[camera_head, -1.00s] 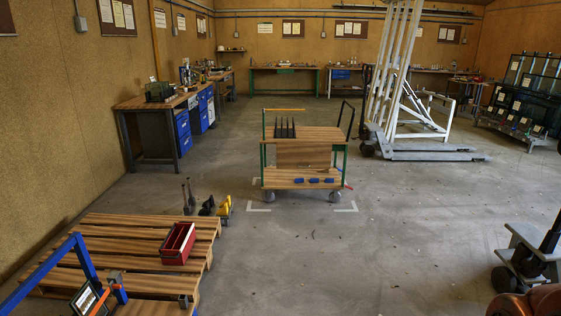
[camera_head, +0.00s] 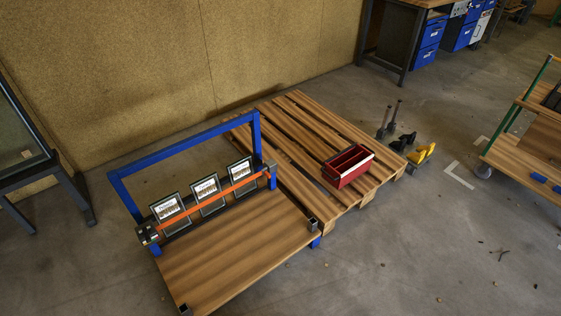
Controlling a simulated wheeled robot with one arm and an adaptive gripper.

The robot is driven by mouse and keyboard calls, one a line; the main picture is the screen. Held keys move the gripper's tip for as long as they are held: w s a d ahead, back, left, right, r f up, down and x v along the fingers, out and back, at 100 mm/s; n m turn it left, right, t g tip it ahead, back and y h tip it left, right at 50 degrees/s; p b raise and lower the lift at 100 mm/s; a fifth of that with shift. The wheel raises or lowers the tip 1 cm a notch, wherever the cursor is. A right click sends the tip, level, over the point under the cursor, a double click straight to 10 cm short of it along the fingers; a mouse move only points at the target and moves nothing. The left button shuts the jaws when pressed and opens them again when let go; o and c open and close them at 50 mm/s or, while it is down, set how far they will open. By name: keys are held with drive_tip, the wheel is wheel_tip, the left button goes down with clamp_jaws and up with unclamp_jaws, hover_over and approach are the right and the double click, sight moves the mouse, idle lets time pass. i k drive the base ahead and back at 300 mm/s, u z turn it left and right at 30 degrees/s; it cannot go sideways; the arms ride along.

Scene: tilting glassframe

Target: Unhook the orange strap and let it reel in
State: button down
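The orange strap (camera_head: 213,195) runs taut across several framed glass panes (camera_head: 207,190) that lean in a row in a blue-framed rack (camera_head: 185,147). Its left end meets a dark grey block (camera_head: 147,234), which looks like a reel housing. The rack has a wooden deck (camera_head: 235,256) in front of the panes. My gripper is not in view.
A wooden pallet (camera_head: 300,124) with a red tray (camera_head: 347,167) adjoins the rack's right side. Yellow and black items (camera_head: 421,155) stand beyond it. A dark glass-panelled frame (camera_head: 25,150) stands at the left. A wooden cart (camera_head: 530,140) is at the right. The floor at lower right is mostly open.

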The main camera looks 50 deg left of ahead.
sight(264, 171)
drive_tip(key=u, duration=0.5)
drive_tip(key=i, duration=1.45)
drive_tip(key=u, duration=2.05)
drive_tip(key=i, duration=1)
drive_tip(key=u, duration=0.8)
